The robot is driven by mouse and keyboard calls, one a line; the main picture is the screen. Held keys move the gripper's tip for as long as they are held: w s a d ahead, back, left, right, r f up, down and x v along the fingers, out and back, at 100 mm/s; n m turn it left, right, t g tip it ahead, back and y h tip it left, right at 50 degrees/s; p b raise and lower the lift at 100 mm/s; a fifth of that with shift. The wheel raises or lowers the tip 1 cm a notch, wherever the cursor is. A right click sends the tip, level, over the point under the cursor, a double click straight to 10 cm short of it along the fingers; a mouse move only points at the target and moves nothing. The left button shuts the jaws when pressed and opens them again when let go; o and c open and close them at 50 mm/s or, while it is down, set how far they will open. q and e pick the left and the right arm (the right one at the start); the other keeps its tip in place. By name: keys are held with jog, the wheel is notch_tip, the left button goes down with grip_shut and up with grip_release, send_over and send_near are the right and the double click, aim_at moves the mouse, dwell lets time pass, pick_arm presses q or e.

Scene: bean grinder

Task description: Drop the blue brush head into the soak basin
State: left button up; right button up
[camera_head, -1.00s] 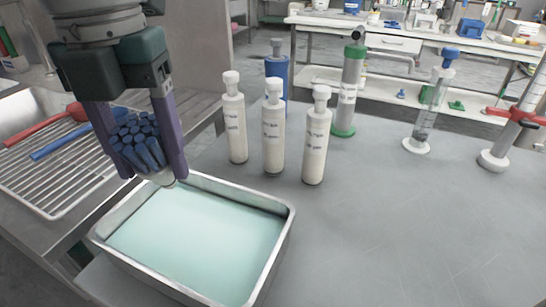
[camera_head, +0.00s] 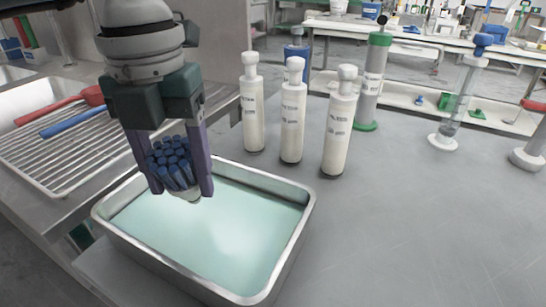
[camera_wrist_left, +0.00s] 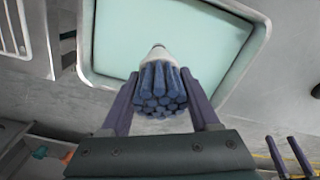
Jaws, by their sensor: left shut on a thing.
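The blue brush head (camera_head: 171,163) is a bundle of blue bristles with a pale base. My left gripper (camera_head: 180,185) is shut on it, with one purple finger on each side. It hangs over the back left part of the soak basin (camera_head: 283,263), a metal tray of pale green liquid. In the left wrist view the brush head (camera_wrist_left: 158,90) sits between the fingers (camera_wrist_left: 162,95), its pale tip over the basin's liquid (camera_wrist_left: 170,40). Whether the tip touches the liquid is hard to tell.
Several white-capped bottles (camera_head: 292,115) stand behind the basin. A green-based cylinder (camera_head: 372,85) and a clear syringe-like tube (camera_head: 460,100) stand farther right. A rack (camera_head: 60,170) with a red and a blue-handled tool (camera_head: 72,120) lies left. The grey table right of the basin is clear.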

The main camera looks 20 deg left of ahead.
pick_arm(q)
jog(key=o, duration=1.4)
jog(key=shift+o, duration=0.2)
jog(key=shift+r, duration=0.1)
notch_tip(320, 180, up, 10)
jog(key=shift+f, duration=0.1)
